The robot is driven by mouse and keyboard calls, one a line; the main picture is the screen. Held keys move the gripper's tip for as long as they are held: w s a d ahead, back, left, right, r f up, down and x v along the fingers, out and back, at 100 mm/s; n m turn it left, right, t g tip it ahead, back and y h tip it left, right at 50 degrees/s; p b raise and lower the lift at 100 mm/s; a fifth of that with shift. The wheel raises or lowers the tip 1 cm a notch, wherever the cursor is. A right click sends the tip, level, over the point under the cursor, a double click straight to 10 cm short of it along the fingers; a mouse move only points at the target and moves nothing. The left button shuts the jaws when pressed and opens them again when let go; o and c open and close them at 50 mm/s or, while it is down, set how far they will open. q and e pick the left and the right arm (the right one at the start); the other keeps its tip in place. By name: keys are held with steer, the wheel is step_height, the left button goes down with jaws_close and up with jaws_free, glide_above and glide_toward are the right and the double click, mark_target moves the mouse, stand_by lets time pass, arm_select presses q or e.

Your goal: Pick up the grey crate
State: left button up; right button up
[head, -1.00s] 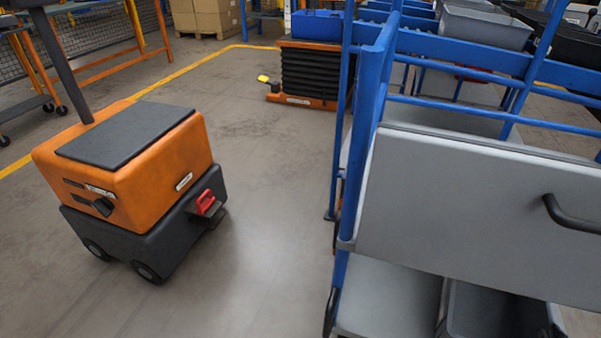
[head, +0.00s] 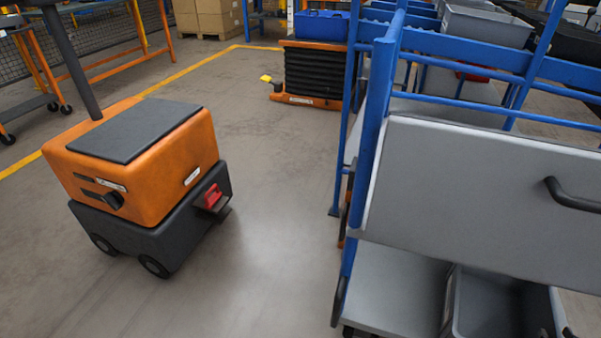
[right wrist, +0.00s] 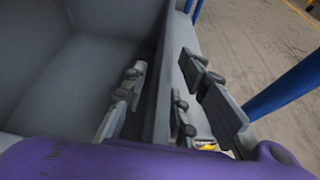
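A grey crate (head: 490,302) shows at the bottom right of the head view, on the lower shelf of a blue-framed cart, partly hidden by a grey panel and cut by the frame edge. In the right wrist view a grey crate (right wrist: 95,60) fills the left side, its empty inside visible. My right gripper (right wrist: 163,105) is open, with one finger inside the crate and the other outside, around the crate's wall. A gap shows between the inner finger and the wall. My left gripper is in neither view.
A grey panel (head: 480,195) with a dark handle (head: 572,195) hangs on the cart's blue frame (head: 374,130). An orange and black wheeled machine (head: 145,180) stands left, with clear floor (head: 285,220) between. A lift table (head: 312,72) stands behind.

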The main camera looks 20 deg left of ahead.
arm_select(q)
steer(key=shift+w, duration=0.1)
arm_select(e)
steer(key=shift+s+r, duration=0.1)
steer(key=shift+s, duration=0.15)
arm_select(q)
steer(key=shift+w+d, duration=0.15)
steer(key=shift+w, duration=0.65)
arm_select(e)
steer(key=v, duration=1.1)
steer(key=shift+s, duration=0.25)
